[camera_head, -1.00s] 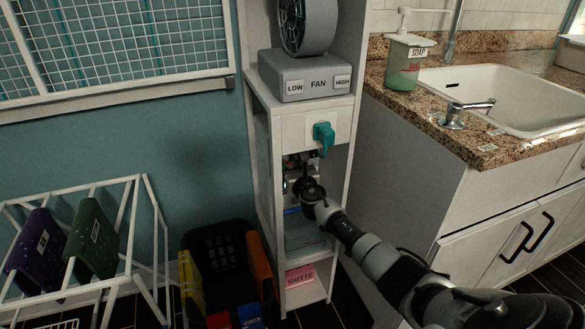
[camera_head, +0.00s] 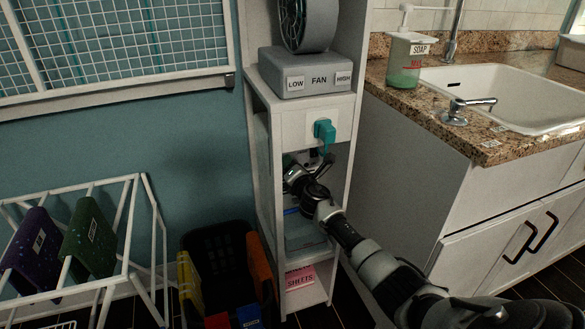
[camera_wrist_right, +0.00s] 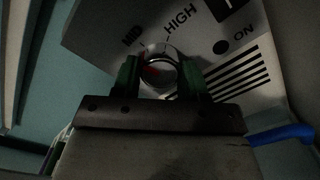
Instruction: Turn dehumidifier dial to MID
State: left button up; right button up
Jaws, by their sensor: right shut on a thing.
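The dehumidifier's pale front panel (camera_wrist_right: 205,45) shows close up in the right wrist view, with MID, HIGH and ON labels and dark vent slots. Its round metallic dial (camera_wrist_right: 160,68) has a red mark on the left part of its face, below the MID label. Any lower label is hidden. My right gripper (camera_wrist_right: 160,80) has its green-padded fingers on both sides of the dial and is shut on it. In the head view the right gripper (camera_head: 311,166) reaches into the shelf opening under the teal lever, hiding the dial. My left gripper is not in view.
The teal lever (camera_head: 324,133) sticks out just above the right gripper. The shelf's side walls (camera_head: 264,150) flank the opening. A fan base (camera_head: 305,75) stands above. A dark basket (camera_head: 213,245) and white rack (camera_head: 130,235) are left; the sink cabinet (camera_head: 470,215) is right.

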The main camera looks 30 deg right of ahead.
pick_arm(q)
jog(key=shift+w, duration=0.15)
pick_arm(e)
jog(key=shift+m, duration=0.9)
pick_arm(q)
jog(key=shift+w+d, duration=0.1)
pick_arm(e)
jog(key=o, duration=0.9)
jog(key=shift+s, duration=0.1)
pick_arm(q)
jog(key=p, duration=0.2)
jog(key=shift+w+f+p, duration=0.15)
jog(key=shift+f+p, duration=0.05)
jog(key=shift+p, duration=0.15)
pick_arm(e)
jog(key=v, duration=1)
jog(key=shift+s, duration=0.35)
